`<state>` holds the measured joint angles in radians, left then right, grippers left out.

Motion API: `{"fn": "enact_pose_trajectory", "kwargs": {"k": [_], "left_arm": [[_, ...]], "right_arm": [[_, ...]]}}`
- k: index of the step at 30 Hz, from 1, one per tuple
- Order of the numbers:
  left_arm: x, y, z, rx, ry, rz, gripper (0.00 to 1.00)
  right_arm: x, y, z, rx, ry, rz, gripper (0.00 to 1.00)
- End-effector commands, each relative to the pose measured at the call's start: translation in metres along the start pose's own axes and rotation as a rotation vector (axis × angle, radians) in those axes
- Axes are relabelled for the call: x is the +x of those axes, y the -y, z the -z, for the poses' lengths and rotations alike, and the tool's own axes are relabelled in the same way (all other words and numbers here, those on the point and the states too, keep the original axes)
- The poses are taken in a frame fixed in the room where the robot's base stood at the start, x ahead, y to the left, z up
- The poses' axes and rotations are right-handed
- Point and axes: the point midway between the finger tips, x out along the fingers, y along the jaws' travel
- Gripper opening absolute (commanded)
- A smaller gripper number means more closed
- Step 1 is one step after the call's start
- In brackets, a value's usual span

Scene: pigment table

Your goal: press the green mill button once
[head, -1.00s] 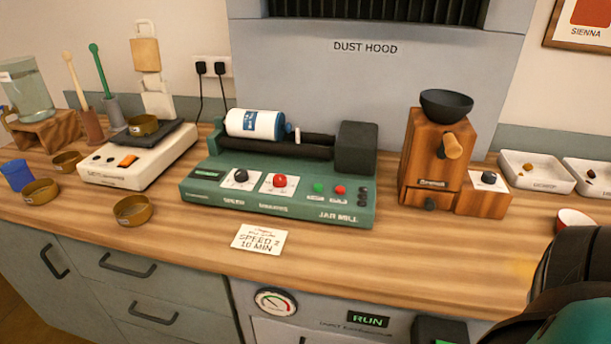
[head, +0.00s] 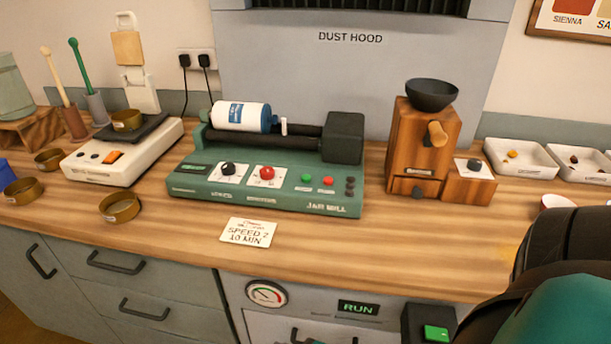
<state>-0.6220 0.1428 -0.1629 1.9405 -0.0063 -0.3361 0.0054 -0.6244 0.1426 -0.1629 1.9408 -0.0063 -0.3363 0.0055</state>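The green jar mill (head: 240,202) stands on the wooden worktop in the middle of the head view. Its small green button (head: 306,178) sits on the sloped front panel, left of a small red button (head: 328,181). A red knob (head: 267,172) and a black knob (head: 228,168) are further left on white plates. A white jar with a blue label (head: 240,116) lies on the mill's rollers. Part of an arm of mine fills the lower right corner. Neither gripper is in view, and nothing touches the mill.
A white scale (head: 122,155) stands left, a wooden grinder (head: 422,150) right. Brass dishes (head: 120,207) sit at left. A separate larger green button (head: 436,333) is on a box below the worktop. The front worktop is mostly clear.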

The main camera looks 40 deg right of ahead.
Motion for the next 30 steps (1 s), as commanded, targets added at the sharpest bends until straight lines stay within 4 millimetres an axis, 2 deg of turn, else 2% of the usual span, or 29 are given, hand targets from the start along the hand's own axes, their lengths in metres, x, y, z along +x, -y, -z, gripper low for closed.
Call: {"fn": "enact_pose_trajectory", "kwargs": {"k": [1, 8, 30], "left_arm": [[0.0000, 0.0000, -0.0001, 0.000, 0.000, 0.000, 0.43], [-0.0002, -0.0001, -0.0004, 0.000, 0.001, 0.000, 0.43], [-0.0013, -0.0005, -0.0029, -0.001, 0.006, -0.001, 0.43]], "right_arm": [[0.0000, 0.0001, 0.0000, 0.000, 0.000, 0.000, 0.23], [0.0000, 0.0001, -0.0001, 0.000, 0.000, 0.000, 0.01], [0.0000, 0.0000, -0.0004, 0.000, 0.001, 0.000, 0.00]]}}
